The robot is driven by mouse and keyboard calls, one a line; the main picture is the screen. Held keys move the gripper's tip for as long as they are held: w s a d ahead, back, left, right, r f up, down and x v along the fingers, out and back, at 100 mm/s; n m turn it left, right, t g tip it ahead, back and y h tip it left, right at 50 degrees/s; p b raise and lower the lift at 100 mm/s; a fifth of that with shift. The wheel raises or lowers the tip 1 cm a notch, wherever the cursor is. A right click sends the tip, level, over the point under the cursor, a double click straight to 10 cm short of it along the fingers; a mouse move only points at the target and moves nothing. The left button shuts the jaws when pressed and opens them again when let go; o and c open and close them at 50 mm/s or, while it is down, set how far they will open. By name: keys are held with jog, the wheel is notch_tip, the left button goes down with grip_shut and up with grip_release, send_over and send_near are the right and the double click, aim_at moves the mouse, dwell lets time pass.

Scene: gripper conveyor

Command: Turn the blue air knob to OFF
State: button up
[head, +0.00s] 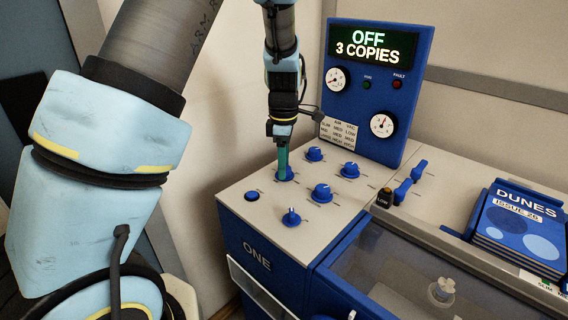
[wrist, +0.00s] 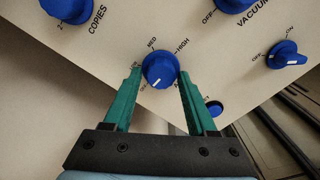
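A round blue knob (wrist: 160,69) with a white pointer line sits between my gripper's fingertips in the wrist view. Its scale shows MED and HIGH; its name is not legible, so I cannot confirm it is the air knob. The white line points to the lower left, near small lettering partly hidden by the left finger. My gripper (wrist: 160,75) is open, one green finger on each side of the knob, with narrow gaps visible. In the head view my gripper (head: 283,163) points down at this knob (head: 288,177), which its fingers partly cover. The display (head: 372,44) reads OFF and 3 COPIES.
Other blue knobs stand close by: COPIES (wrist: 68,10), VACUUM (wrist: 236,3) and an OFF/ON switch knob (wrist: 285,56). A small blue button (wrist: 214,108) is just beside the right finger. The blue display panel (head: 360,106) with gauges rises behind. Magazines (head: 519,225) lie at the right.

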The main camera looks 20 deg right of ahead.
jog(key=shift+o, duration=1)
notch_tip(320, 180, up, 11)
jog(key=b, duration=0.2)
jog(key=shift+a+f, duration=0.1)
jog(key=shift+f, duration=0.05)
jog(key=s+a+f+m, duration=0.2)
jog(key=a+m, duration=0.2)
jog(key=a, duration=0.5)
jog(key=s+a+f+m+t, duration=0.1)
jog(key=a+m, duration=0.4)
jog(key=a, duration=0.5)
jog(key=s+a+f+m, duration=0.3)
jog(key=s+a+m, duration=0.1)
jog(key=a, duration=0.5)
jog(key=shift+s+a+m+t, duration=0.2)
jog(key=shift+s+m+t, duration=0.1)
jog(key=shift+s, duration=0.05)
